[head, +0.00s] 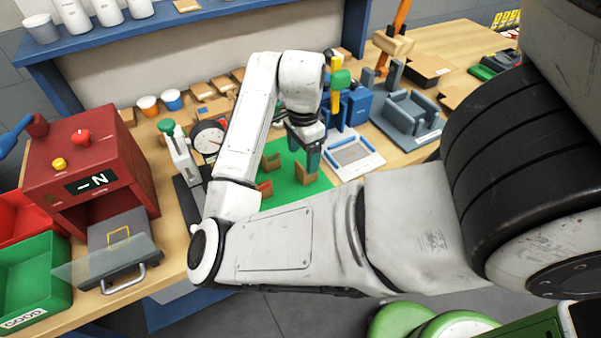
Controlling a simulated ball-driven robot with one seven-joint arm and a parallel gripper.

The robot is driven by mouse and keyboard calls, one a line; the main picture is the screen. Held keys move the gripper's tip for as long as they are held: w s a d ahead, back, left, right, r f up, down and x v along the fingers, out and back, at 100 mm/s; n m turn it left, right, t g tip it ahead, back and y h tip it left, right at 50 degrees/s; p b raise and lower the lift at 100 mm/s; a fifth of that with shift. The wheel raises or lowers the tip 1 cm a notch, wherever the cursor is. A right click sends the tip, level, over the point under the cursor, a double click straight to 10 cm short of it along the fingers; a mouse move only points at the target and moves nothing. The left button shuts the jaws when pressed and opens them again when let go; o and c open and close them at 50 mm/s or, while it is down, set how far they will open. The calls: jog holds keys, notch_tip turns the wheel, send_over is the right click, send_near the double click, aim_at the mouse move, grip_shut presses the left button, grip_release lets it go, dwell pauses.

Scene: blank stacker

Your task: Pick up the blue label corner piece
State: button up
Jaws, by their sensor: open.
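A green mat (287,178) lies on the workbench with small brown corner pieces standing on it. One is at the back left (270,162), one at the front left (265,188) with a reddish edge, and one at the right (303,174). I cannot make out a blue label on any of them; they are small and partly covered by my arm and gripper. My gripper (308,158) is open and points down over the right part of the mat, close to the right corner piece. I cannot tell whether it touches that piece.
A white-framed tray (354,157) and blue fixtures (355,106) stand right of the mat. A dial gauge (208,137) stands left of it. A red machine (92,165) and a green bin (36,272) are at the far left. A grey fixture (405,118) stands further right.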

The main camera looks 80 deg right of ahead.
aim_at(303, 170)
notch_tip(303, 170, down, 2)
jog(key=shift+w+f, duration=0.15)
jog(key=shift+f, duration=0.1)
jog(key=shift+d+f, duration=0.25)
jog(key=shift+f, duration=1.05)
jog(key=shift+d+f, duration=0.25)
jog(key=shift+f, duration=1)
jog(key=shift+c, duration=0.2)
jog(key=c, duration=1)
jog(key=shift+r, duration=0.1)
